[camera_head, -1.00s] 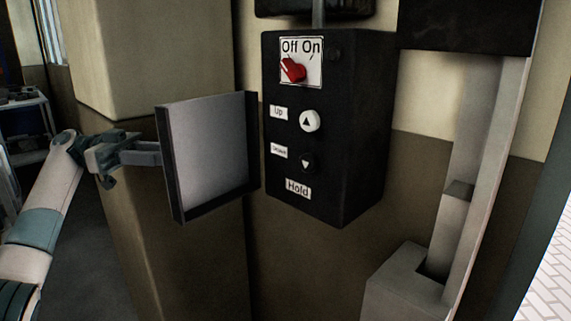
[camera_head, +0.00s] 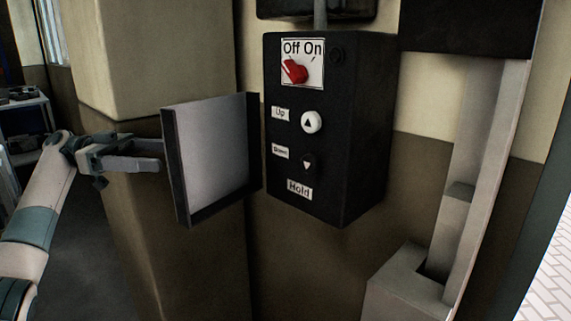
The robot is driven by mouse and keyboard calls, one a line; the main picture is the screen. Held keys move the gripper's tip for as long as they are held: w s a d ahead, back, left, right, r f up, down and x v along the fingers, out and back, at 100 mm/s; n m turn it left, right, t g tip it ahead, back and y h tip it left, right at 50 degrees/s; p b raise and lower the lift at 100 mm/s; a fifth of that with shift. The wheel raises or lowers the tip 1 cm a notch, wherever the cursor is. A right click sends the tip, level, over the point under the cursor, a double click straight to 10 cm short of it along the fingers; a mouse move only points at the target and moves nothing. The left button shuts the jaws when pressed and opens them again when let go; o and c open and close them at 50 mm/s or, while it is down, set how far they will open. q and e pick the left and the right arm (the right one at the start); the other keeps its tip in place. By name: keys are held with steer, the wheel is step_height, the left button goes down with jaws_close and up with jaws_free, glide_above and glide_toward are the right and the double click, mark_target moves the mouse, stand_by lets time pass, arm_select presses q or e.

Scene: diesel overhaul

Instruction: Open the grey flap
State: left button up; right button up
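The grey flap (camera_head: 216,147) is swung open and stands out to the left of the black control box (camera_head: 330,130). Its light grey inner face with a dark rim faces me. My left gripper (camera_head: 160,154) is behind the flap's outer left edge, pointing right. Its two fingers look a little apart, with nothing seen between them. I cannot tell whether the tips touch the flap, because its edge is in front of them. My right gripper is not in view.
The uncovered box front has a red Off/On switch (camera_head: 294,71), a white up button (camera_head: 311,122) and a black down button (camera_head: 307,163). A beige and brown pillar (camera_head: 150,60) stands behind the flap. A grey metal bracket (camera_head: 410,290) stands at right.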

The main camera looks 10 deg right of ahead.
arm_select(q)
steer(key=v, duration=0.5)
steer(key=shift+a+p, duration=0.1)
steer(key=shift+p, duration=0.3)
steer(key=shift+f, duration=0.1)
